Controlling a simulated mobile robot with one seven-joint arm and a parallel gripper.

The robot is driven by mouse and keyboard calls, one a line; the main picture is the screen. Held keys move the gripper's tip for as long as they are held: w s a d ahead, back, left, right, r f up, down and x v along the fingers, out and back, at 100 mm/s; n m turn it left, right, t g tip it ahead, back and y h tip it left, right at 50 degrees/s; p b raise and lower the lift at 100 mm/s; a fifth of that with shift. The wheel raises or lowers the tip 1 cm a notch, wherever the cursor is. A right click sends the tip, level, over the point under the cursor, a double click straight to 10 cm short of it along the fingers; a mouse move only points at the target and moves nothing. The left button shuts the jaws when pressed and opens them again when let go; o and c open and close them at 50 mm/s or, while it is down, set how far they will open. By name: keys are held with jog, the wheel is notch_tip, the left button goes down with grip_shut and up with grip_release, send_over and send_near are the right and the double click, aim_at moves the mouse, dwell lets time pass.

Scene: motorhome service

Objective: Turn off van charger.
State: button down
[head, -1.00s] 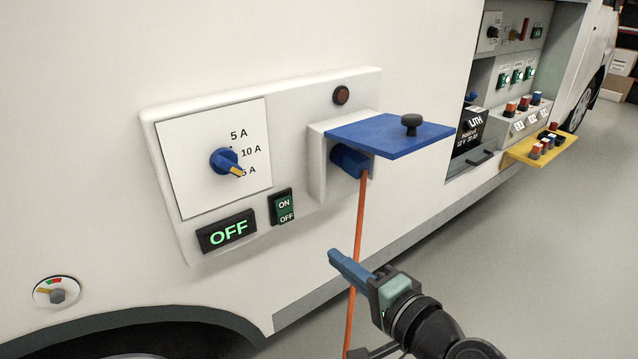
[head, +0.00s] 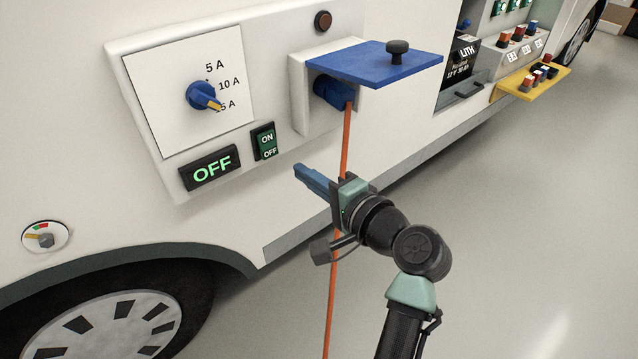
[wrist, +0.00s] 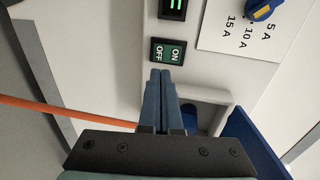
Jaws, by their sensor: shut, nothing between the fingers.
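The charger panel (head: 290,148) is on the van's white side. Its green ON/OFF rocker switch (head: 265,143) sits right of a display (head: 211,168) that reads OFF in lit green; the switch also shows in the wrist view (wrist: 168,51). A blue dial (head: 203,95) with a yellow pointer points near 15 A. My gripper (head: 298,172) is shut and empty, below and right of the switch in the head view. In the wrist view its blue fingertips (wrist: 160,72) lie together just short of the switch; I cannot tell whether they touch it.
A blue plug (head: 334,92) with an orange cable (head: 346,140) sits in a socket under a raised blue flap (head: 375,62). The cable hangs down past my gripper. An open bay with a lithium battery (head: 460,62) and a yellow tray (head: 530,83) is at right.

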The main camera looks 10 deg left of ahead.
aim_at(271, 152)
jog(key=b+x, duration=0.1)
jog(key=x, duration=0.7)
jog(key=shift+w+a, duration=0.15)
